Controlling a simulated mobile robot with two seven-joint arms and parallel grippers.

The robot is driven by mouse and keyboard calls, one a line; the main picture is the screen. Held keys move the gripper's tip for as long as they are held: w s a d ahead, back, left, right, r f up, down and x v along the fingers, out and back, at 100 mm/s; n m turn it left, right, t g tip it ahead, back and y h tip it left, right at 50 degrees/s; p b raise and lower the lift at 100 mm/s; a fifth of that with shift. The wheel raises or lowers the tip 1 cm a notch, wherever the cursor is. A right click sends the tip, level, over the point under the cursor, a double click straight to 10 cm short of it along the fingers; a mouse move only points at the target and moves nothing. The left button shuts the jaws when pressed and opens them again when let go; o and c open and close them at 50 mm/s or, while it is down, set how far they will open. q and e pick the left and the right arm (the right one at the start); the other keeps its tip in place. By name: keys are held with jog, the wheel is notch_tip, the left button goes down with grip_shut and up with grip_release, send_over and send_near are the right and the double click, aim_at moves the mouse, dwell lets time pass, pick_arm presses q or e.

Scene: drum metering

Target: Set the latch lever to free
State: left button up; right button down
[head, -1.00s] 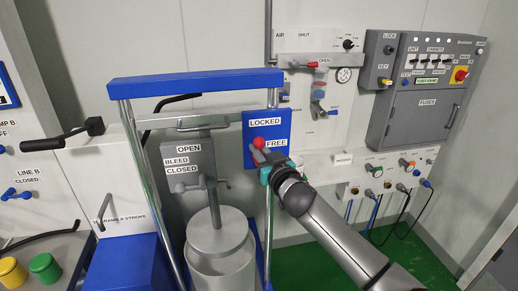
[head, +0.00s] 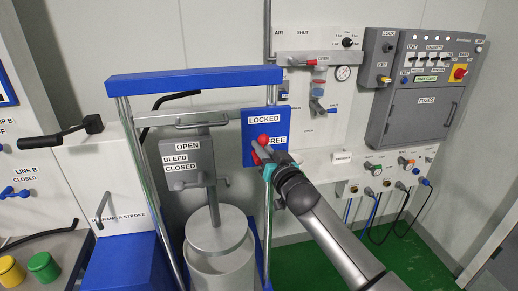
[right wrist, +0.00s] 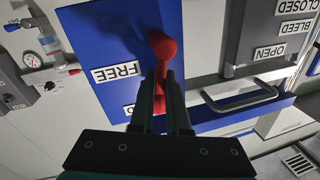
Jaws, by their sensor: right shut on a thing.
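The latch lever is red with a round knob (head: 263,139). It stands out from a blue plate (head: 250,122) that carries a LOCKED label (head: 264,120) above a FREE label (head: 277,141). In the head view the knob shows just left of FREE and below LOCKED. My right gripper (head: 259,153) is at the lever, shut on it. In the right wrist view, which is upside down, the red lever (right wrist: 161,48) runs between the two dark fingers (right wrist: 160,100), beside FREE (right wrist: 117,72). The fingers hide part of the lever. My left gripper is not in view.
A blue-topped frame (head: 195,84) with a chrome post surrounds the drum (head: 216,232). A grey OPEN/BLEED/CLOSED panel (head: 188,160) stands left of the plate. Air valves (head: 318,85) and a grey fuse cabinet (head: 425,115) are on the wall to the right.

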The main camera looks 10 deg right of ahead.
jog(key=m, duration=0.1)
jog(key=d+m, duration=0.1)
jog(key=m+t, duration=0.1)
jog(key=m, duration=0.1)
jog(key=shift+d+r+h, duration=0.25)
jog(key=shift+r+h, duration=0.05)
jog(key=shift+d+f+m+t+h+b, duration=0.25)
jog(key=shift+d+f+m+h+b, duration=0.25)
jog(key=shift+m, duration=1.75)
jog(key=shift+d+f+m+t+h+b, duration=0.3)
jog(key=shift+f+m+h+b, duration=0.45)
jog(key=shift+m, duration=1.55)
jog(key=shift+d+f+m+t+h+b, duration=0.15)
jog(key=shift+d+f+m+h+b, duration=0.45)
jog(key=shift+m, duration=1.65)
jog(key=shift+a+f, duration=0.15)
jog(key=shift+f, duration=0.1)
jog(key=c, duration=1.2)
grip_release()
jog(key=o, duration=0.3)
jog(key=shift+f, duration=0.2)
